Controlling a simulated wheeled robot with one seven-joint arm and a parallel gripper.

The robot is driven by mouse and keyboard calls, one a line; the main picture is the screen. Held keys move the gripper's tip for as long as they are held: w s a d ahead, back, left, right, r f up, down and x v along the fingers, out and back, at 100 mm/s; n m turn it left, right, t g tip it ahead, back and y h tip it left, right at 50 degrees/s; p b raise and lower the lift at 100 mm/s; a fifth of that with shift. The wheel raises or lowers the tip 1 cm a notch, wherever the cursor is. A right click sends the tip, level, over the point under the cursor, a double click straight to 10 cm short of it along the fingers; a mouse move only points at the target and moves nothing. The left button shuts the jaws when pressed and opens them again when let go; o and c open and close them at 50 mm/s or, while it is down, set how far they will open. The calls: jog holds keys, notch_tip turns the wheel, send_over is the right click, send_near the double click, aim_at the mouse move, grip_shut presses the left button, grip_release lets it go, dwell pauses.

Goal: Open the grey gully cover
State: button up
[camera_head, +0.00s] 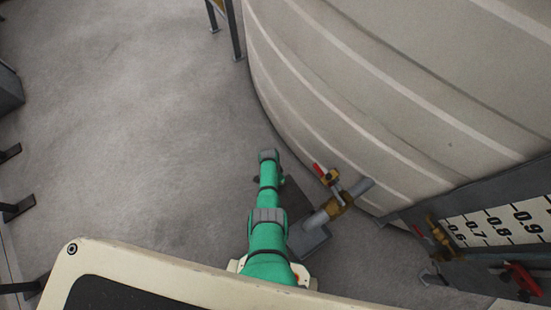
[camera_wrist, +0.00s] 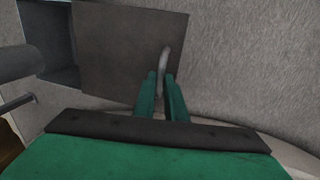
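The gully cover (camera_wrist: 115,45) is a flat dark grey-brown plate with a bent metal handle (camera_wrist: 164,62) near its right edge in the wrist view. It also shows in the head view (camera_head: 297,199), partly hidden by my arm. Left of the plate, part of the gully opening (camera_wrist: 55,45) with its blue-grey inner wall is uncovered. My gripper (camera_wrist: 161,76) has its two green fingers close together on either side of the handle, and they appear closed on it.
A pipe with a brass valve and red lever (camera_head: 335,197) runs from the large pale tank (camera_head: 400,90) over the gully, close to the right of my arm. A level gauge board (camera_head: 495,222) stands at the right. The concrete floor (camera_head: 130,110) to the left is clear.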

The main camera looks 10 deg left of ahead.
jog(key=o, duration=0.3)
jog(key=shift+d, duration=0.15)
jog(key=shift+r, duration=0.5)
jog(key=r, duration=0.3)
jog(key=w+a+r, duration=0.1)
jog(key=r, duration=0.5)
jog(key=shift+w+a+r, duration=0.15)
jog(key=shift+a+r, duration=0.15)
